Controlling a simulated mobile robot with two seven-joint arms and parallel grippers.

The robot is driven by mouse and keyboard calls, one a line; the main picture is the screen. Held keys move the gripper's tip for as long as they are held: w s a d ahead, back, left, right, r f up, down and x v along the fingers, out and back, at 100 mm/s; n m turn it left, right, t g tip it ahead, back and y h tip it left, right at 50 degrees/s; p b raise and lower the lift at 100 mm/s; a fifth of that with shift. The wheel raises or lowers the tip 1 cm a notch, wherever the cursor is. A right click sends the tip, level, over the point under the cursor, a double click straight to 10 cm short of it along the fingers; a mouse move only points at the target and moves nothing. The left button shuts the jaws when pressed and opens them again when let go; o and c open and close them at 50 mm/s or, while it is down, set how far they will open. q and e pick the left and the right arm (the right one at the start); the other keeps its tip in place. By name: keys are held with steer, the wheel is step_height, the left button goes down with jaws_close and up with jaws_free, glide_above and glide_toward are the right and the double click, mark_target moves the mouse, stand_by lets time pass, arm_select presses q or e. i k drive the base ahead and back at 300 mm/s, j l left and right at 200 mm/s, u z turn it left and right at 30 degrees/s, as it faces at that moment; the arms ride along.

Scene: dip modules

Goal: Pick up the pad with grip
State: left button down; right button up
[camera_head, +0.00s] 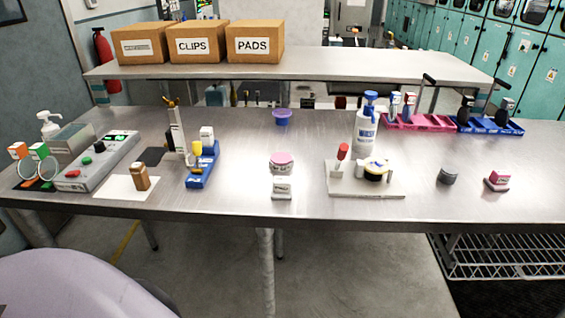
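No piece is marked clearly as the pad with grip. A small pink and white block with a dark band (497,181) sits near the right front of the metal table (340,207); it may be the pad. A dark grey rounded piece (447,176) stands left of it. A brown upright block (140,177) stands on a white sheet (112,188) at the left front. These pieces are too small to make out a grip for certain. Neither of my grippers is in view.
A white plate (340,188) carries a red-topped piece and a round yellow-black piece. A white bottle (366,130) stands behind it. A pink-lidded jar (282,162), a blue stand (202,168) and a grey control box (97,160) are also on the table. Pink and blue trays (420,123) stand back right.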

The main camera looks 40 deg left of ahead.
mark_target(498, 180)
steer(key=l+u, duration=0.15)
steer(key=u, duration=0.2)
steer(key=l+u, duration=0.15)
steer(key=u, duration=0.15)
steer(key=i+l+u, duration=0.1)
steer(key=u, duration=0.25)
steer(key=l+u, duration=0.2)
steer(key=l, duration=0.2)
steer(key=k+l+u, duration=0.2)
steer(key=l, duration=0.2)
steer(key=i, duration=0.1)
